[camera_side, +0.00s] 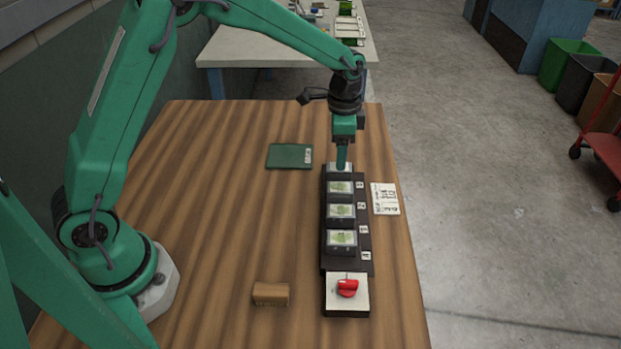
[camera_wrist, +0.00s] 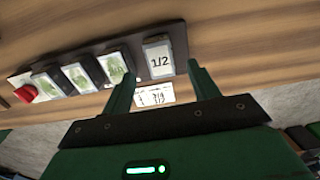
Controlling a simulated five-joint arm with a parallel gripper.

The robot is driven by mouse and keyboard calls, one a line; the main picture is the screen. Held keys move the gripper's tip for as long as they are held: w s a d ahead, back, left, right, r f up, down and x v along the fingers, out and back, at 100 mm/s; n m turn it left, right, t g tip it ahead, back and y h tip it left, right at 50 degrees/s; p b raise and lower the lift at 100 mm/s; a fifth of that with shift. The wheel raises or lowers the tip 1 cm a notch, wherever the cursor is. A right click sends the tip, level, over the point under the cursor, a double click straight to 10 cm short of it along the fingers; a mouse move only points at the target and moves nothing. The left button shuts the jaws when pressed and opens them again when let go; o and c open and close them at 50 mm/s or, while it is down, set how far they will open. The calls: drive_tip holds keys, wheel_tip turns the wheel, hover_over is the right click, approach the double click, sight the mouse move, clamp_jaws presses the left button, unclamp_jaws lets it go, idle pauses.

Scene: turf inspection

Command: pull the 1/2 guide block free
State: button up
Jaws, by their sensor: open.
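The 1/2 guide block (camera_wrist: 159,60), a dark block with a white face marked 1/2, sits at the end of a dark rack (camera_wrist: 112,44) in the wrist view. In the side view it is at the rack's far end, mostly hidden by my gripper (camera_side: 342,164). The dark rack (camera_side: 331,262) also holds several blocks with greenish pictures, such as the nearest one (camera_side: 341,238). In the wrist view my gripper (camera_wrist: 160,70) is open, one finger to each side of the 1/2 block. I cannot tell whether the fingers touch it.
A red knob-like piece (camera_side: 347,287) sits on a white pad at the rack's near end. A small wooden block (camera_side: 271,294) and a green booklet (camera_side: 289,156) lie left of the rack. A printed card (camera_side: 385,198) lies right of it. The wooden table left of the rack is mostly clear.

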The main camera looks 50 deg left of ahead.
drive_tip(key=shift+f, duration=2.8)
drive_tip(key=c, duration=1.1)
drive_tip(key=shift+o, duration=0.8)
drive_tip(key=shift+c, duration=0.6)
drive_tip(key=shift+r, duration=1.3)
drive_tip(key=shift+r, duration=2.4)
